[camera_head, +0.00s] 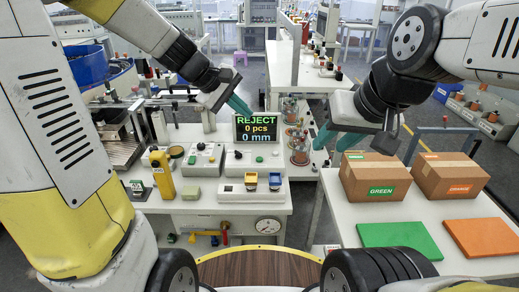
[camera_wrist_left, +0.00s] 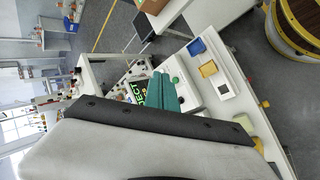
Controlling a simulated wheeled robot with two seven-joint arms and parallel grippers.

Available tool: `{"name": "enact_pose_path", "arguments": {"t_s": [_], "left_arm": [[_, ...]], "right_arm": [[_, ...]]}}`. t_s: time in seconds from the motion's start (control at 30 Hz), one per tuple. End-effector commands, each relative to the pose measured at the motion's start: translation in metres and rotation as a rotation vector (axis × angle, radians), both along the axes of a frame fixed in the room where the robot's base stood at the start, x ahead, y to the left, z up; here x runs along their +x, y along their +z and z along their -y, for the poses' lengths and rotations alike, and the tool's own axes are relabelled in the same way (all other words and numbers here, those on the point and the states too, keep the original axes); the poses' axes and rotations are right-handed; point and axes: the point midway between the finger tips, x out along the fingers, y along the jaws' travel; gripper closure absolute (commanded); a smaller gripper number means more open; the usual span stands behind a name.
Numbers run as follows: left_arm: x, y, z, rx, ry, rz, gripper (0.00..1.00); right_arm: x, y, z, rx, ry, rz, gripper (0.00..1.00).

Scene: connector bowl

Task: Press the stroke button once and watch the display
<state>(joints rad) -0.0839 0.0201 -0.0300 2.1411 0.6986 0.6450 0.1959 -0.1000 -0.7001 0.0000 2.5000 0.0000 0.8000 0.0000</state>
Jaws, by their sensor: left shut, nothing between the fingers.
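The display (camera_head: 257,130) reads REJECT, 0 pcs, 0 mm; it also shows, partly covered, in the left wrist view (camera_wrist_left: 138,91). A pale box with a green button (camera_head: 259,158) and a black knob stands in front of it. I cannot tell which button is the stroke button. My left gripper (camera_head: 240,106) is shut and empty, above and behind the display's top left. Its teal fingers (camera_wrist_left: 162,90) also show in the left wrist view. My right gripper (camera_head: 335,140) has its teal fingers apart, near the bench's right edge.
A grey control box (camera_head: 205,158), a yellow device (camera_head: 161,174) and a white box with yellow and blue parts (camera_head: 250,190) stand on the bench. Glass jars (camera_head: 299,150) stand right of the display. Cartons (camera_head: 375,177) and green and orange mats (camera_head: 398,240) occupy the right table.

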Motion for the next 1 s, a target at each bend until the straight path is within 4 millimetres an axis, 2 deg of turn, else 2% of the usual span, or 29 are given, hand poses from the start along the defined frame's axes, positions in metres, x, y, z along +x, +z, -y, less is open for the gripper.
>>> {"name": "enact_pose_path", "arguments": {"t_s": [0.03, 0.2, 0.3, 0.4, 0.57, 1.0], "left_arm": [[0.024, -0.019, 0.007, -0.053, 0.061, -0.058, 1.00], [0.093, -0.074, 0.024, -0.216, 0.284, -0.213, 1.00], [0.120, -0.106, 0.029, -0.284, 0.394, -0.283, 1.00], [0.138, -0.130, 0.032, -0.326, 0.471, -0.332, 1.00], [0.150, -0.147, 0.034, -0.357, 0.529, -0.365, 1.00], [0.151, -0.151, 0.034, -0.360, 0.534, -0.369, 1.00]], "right_arm": [[0.000, 0.000, 0.000, 0.000, 0.000, 0.000, 0.64], [0.000, 0.000, 0.000, 0.000, 0.000, 0.000, 0.64], [0.000, 0.000, 0.000, 0.000, 0.000, 0.000, 0.64], [0.000, 0.000, 0.000, 0.000, 0.000, 0.000, 0.64], [0.000, 0.000, 0.000, 0.000, 0.000, 0.000, 0.64], [0.000, 0.000, 0.000, 0.000, 0.000, 0.000, 0.64]]}}
